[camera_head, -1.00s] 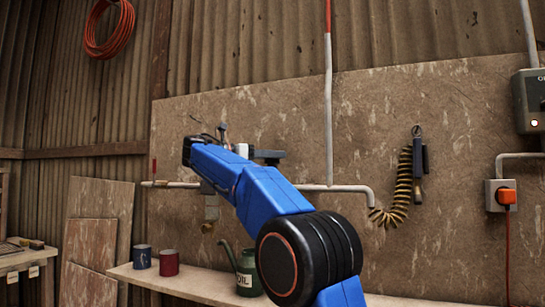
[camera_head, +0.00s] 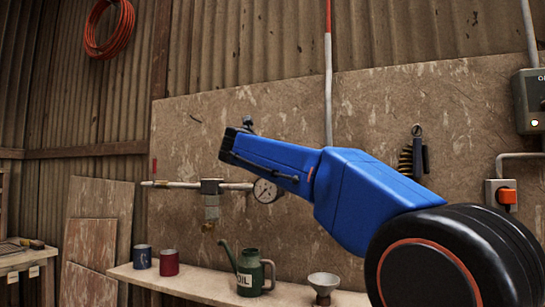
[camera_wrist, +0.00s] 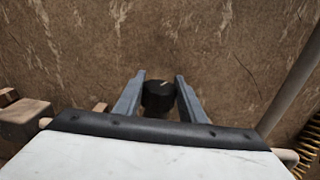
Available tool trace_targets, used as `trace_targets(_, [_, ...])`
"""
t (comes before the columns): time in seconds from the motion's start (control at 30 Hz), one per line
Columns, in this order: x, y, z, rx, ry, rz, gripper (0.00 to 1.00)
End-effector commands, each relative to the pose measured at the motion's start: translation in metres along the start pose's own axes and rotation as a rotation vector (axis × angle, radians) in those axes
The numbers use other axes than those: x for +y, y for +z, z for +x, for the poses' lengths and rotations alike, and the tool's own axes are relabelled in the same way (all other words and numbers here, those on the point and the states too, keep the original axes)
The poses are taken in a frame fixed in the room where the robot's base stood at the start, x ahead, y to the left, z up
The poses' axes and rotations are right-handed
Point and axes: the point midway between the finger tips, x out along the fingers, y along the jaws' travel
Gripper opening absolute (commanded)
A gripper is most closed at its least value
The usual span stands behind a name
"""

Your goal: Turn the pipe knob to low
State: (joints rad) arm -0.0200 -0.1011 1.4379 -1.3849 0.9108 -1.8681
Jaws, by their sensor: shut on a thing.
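The black pipe knob (camera_wrist: 158,98) is in the middle of the wrist view, between the two grey fingers of my gripper (camera_wrist: 158,102). My gripper is shut on the knob. A short pale mark shows on the top of the knob, slanting up to the right; no setting label can be read. In the head view my blue arm covers the knob and the fingers. The horizontal pipe (camera_head: 180,184) on the wall board runs in behind my arm, with a round dial gauge (camera_head: 265,191) just below the arm.
A grey and brass fitting (camera_head: 211,200) hangs on the pipe. Below, a shelf (camera_head: 190,286) holds a blue mug (camera_head: 142,257), a red mug (camera_head: 169,263), a green oil can (camera_head: 249,270) and a funnel (camera_head: 323,287).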

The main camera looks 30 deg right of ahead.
Motion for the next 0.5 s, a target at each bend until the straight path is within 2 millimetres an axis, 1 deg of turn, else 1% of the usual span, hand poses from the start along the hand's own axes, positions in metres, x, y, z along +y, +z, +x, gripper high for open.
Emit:
trace_targets(0.03, [-0.0034, 0.0008, -0.0004, -0.001, 0.036, 0.003, 0.14])
trace_targets(0.2, [-0.0027, 0.0008, 0.0002, -0.001, 0.158, 0.002, 0.14])
trace_targets(0.5, [-0.0012, 0.0009, 0.0002, -0.002, 0.291, 0.002, 0.14])
